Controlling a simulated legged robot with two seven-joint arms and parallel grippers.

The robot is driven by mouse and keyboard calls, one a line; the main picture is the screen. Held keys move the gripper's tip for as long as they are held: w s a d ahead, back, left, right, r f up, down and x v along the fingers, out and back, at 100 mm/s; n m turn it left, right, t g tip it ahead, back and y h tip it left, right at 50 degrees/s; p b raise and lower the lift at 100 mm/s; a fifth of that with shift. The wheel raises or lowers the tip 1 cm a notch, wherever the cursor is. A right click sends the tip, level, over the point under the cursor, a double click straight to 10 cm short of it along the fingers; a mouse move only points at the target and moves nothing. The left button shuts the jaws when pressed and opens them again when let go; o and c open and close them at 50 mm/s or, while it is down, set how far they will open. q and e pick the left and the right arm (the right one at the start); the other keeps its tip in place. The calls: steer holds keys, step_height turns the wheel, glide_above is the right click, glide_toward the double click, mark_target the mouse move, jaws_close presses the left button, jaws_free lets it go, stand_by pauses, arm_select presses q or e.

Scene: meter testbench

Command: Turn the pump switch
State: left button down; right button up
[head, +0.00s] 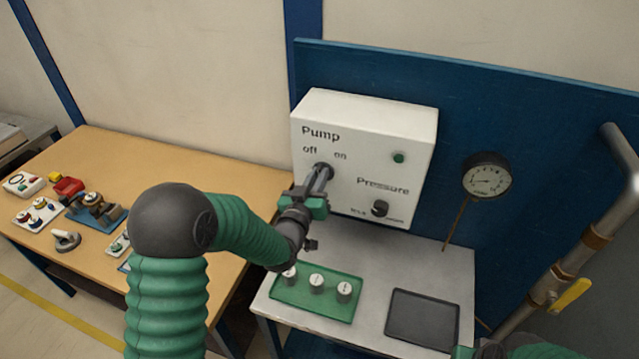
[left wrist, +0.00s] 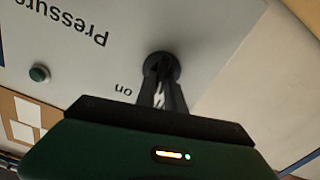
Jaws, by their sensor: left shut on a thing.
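The white control box (head: 417,130) is mounted on a blue panel and carries the labels Pump, off, on and Pressure. My left gripper (head: 322,172) reaches up to the pump switch below the off and on labels and is shut on it. In the left wrist view, the dark round pump switch (left wrist: 161,66) sits between the fingertips of my left gripper (left wrist: 162,82), beside the word "on". The switch is mostly hidden by the fingers in the head view, so its exact angle cannot be told. My right gripper (head: 488,350) shows only partly at the bottom edge.
The pressure knob (head: 380,208) and a green light (head: 399,157) are on the box. A gauge (head: 487,176) and a pipe with a yellow handle (head: 570,296) stand to the right. A green tray (head: 285,297) with weights and a dark tray (head: 422,318) lie on the bench below.

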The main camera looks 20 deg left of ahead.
arm_select(q)
steer(key=shift+a+f+n+b, duration=0.1)
steer(key=shift+f+n+b, duration=0.15)
steer(key=shift+n+b, duration=0.9)
steer(key=shift+n+p, duration=0.3)
steer(key=shift+n, duration=0.25)
steer(key=c, duration=1.4)
jaws_free()
steer(key=shift+c, duration=0.2)
